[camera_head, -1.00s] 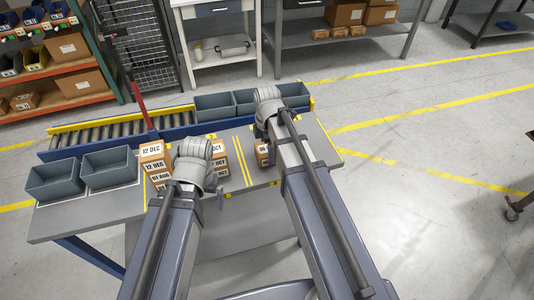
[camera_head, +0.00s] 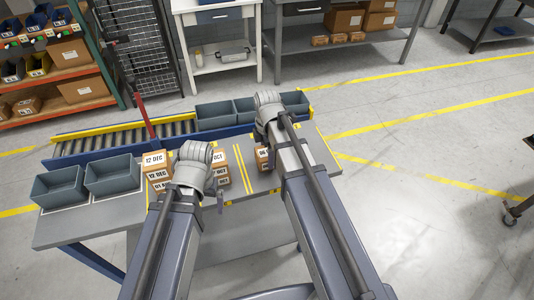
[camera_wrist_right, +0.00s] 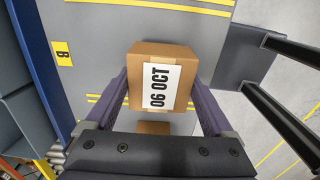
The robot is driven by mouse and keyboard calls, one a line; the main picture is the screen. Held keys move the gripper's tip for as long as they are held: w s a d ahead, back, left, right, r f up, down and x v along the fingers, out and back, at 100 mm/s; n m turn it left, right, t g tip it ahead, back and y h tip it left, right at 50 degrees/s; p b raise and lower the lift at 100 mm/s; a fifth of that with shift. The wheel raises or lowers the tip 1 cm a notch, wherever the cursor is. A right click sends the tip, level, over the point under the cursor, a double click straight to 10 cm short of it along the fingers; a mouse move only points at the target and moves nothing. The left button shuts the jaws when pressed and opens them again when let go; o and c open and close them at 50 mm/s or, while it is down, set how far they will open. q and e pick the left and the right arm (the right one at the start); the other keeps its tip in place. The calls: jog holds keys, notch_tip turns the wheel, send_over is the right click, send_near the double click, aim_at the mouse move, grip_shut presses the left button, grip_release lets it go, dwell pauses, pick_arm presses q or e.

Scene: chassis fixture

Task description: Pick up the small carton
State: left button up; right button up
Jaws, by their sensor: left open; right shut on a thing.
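The small carton (camera_wrist_right: 160,80), a brown box with a white label reading "06 OCT", sits between the two fingers of my right gripper (camera_wrist_right: 164,103) in the right wrist view. The fingers are shut on its sides. In the head view the carton (camera_head: 263,154) shows partly, beside my right wrist, which hides the rest. Part of another brown carton (camera_wrist_right: 153,128) shows below it in the right wrist view. My left gripper (camera_head: 219,200) is open over the table's near side, largely hidden by its own wrist, in front of a carton stack (camera_head: 221,170).
A "12 DEC" carton stack (camera_head: 156,168) stands on the grey table (camera_head: 120,215), left of my left wrist. Grey bins (camera_head: 112,173) stand at the table's left. A roller conveyor (camera_head: 110,138) with more bins (camera_head: 216,115) runs along the back. Bare table lies at the right.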

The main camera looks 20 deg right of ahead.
aim_at(266, 152)
pick_arm(q)
notch_tip(266, 152, up, 17)
jog(key=p, duration=1.6)
pick_arm(e)
notch_tip(266, 152, up, 17)
pick_arm(q)
jog(key=shift+a, duration=0.1)
pick_arm(e)
jog(key=shift+a, duration=0.1)
